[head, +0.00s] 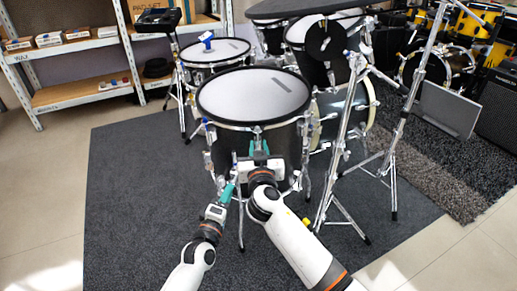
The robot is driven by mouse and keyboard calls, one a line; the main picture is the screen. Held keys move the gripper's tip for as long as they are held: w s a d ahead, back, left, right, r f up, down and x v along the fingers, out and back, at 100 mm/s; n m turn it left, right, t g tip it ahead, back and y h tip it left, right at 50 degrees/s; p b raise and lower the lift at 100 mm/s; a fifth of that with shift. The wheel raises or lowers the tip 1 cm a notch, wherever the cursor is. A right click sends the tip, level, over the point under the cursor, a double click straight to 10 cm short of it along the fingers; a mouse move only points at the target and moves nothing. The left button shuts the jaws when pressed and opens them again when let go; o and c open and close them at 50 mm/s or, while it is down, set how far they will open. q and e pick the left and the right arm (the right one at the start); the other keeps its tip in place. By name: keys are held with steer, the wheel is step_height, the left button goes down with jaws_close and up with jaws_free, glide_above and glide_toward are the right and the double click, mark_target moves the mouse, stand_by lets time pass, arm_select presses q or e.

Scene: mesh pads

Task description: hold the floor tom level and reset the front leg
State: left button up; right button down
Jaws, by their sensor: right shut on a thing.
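The floor tom (250,95) is the dark-shelled drum with a white head, in the middle of the head view. It stands on thin chrome legs and looks about level. Its front leg (241,230) runs down to the mat below the shell. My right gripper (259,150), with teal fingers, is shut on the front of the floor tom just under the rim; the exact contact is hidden. My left gripper (229,192) is lower, with its teal fingertips close to the upper part of the front leg. I cannot tell if it touches the leg or how wide its fingers are.
A snare drum (216,50) with a blue object on it stands behind left. A chrome cymbal stand (345,140) rises close on the right. The dark mat (130,190) is clear at left. Shelves (80,95) stand at the back left.

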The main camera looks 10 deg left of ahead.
steer(key=shift+w+d+r, duration=0.1)
steer(key=shift+w+r, duration=0.05)
steer(key=shift+r, duration=0.15)
arm_select(q)
steer(key=s+a, duration=0.2)
steer(key=s, duration=1.1)
steer(key=shift+f, duration=0.4)
